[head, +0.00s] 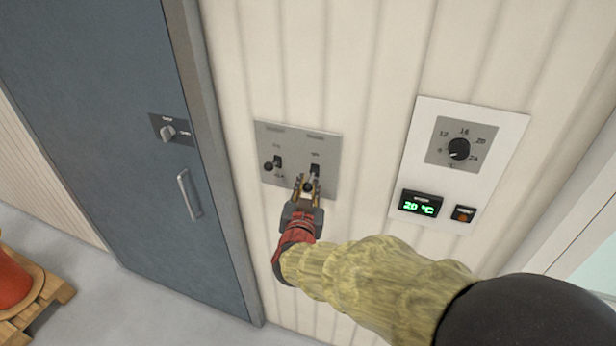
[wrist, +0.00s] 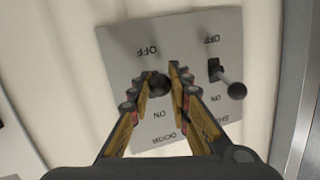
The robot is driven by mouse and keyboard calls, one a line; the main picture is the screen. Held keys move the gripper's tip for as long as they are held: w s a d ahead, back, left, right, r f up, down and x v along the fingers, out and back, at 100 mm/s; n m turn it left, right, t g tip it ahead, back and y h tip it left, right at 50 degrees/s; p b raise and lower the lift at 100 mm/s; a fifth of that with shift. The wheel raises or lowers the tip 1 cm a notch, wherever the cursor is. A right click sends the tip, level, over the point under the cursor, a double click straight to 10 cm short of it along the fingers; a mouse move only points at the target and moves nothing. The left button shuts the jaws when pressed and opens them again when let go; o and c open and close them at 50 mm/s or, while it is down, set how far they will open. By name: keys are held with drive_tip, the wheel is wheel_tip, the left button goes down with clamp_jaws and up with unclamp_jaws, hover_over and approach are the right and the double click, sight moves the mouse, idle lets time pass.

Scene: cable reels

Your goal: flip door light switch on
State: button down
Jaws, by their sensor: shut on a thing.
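A grey switch plate (head: 297,150) with two toggle switches is on the ribbed wall beside the door. In the wrist view the plate (wrist: 125,68) appears upside down, with OFF and ON marks and the word DOOR by one toggle. My gripper (head: 307,185) is at that door light switch (wrist: 158,85), the right-hand toggle in the head view. My gripper's fingertips (wrist: 160,82) are shut on its dark round knob, one on each side. The fingers partly hide the lever, so I cannot tell its exact tilt.
The other toggle (wrist: 235,91) sticks out close to my fingers; it is on the left in the head view (head: 269,167). A thermostat panel (head: 476,120) is to the right. A blue-grey door (head: 110,120) with a handle (head: 189,194) is to the left. A pallet (head: 42,305) stands lower left.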

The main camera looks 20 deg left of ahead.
drive_tip(key=shift+s+r+m+g+p, duration=0.2)
drive_tip(key=shift+r+g+p, duration=1.05)
drive_tip(key=shift+p, duration=3.35)
drive_tip(key=g+p, duration=0.1)
drive_tip(key=p, duration=0.4)
drive_tip(key=r+g+p, duration=0.1)
drive_tip(key=g+p, duration=0.1)
drive_tip(key=p, duration=0.3)
drive_tip(key=shift+w+m+p, duration=0.2)
drive_tip(key=shift+m+p, duration=0.2)
drive_tip(key=g+p, duration=0.1)
drive_tip(key=p, duration=0.4)
drive_tip(key=shift+w+r+g+h, duration=0.1)
drive_tip(key=shift+r+g+h, duration=0.05)
drive_tip(key=shift+g+h, duration=0.2)
drive_tip(key=p, duration=0.3)
drive_tip(key=shift+w+g, duration=0.1)
drive_tip(key=shift+g, duration=0.2)
drive_tip(key=c, duration=1.6)
unclamp_jaws()
drive_tip(key=shift+c, duration=0.2)
